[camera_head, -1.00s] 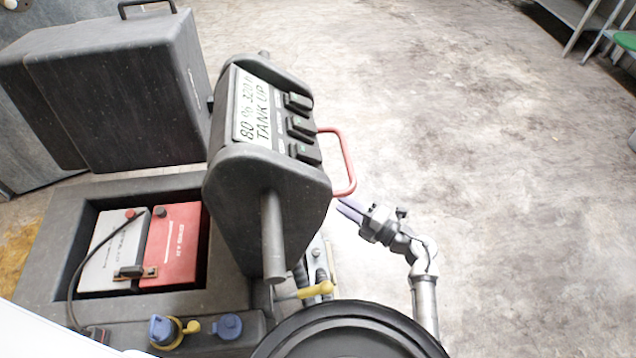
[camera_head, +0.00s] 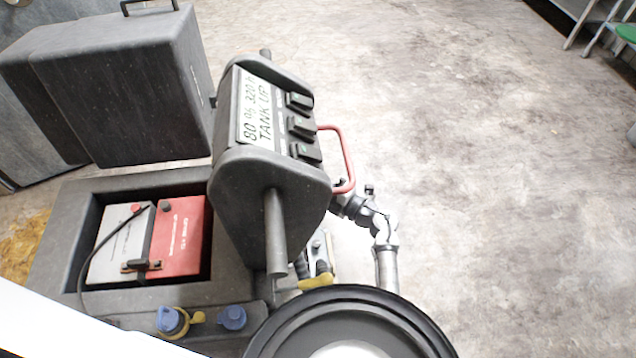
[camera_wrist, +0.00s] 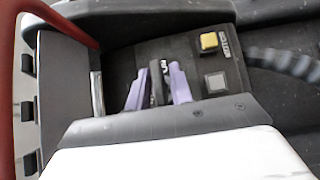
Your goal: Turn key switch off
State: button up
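In the wrist view, my gripper (camera_wrist: 158,88) shows two purple fingers standing apart. A small dark upright piece with a white mark, which looks like the key switch (camera_wrist: 157,88), is between them. The fingers are on either side of it, and I cannot tell whether either touches it. It sits on a dark panel beside a yellow button (camera_wrist: 209,41) and a grey square button (camera_wrist: 215,83). In the head view, the fingers and the key switch are hidden behind the machine's console (camera_head: 262,165); only my wrist and arm show to its right.
A red handle (camera_head: 346,150) sticks out of the console close to my wrist, and it also shows at the left of the wrist view (camera_wrist: 50,15). A corrugated hose (camera_wrist: 285,63) runs right of the buttons. The concrete floor (camera_head: 480,170) to the right is clear.

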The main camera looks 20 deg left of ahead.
grip_shut()
jog(key=shift+a+f+b, duration=0.1)
jog(key=shift+f+b, duration=0.1)
jog(key=shift+b, duration=0.15)
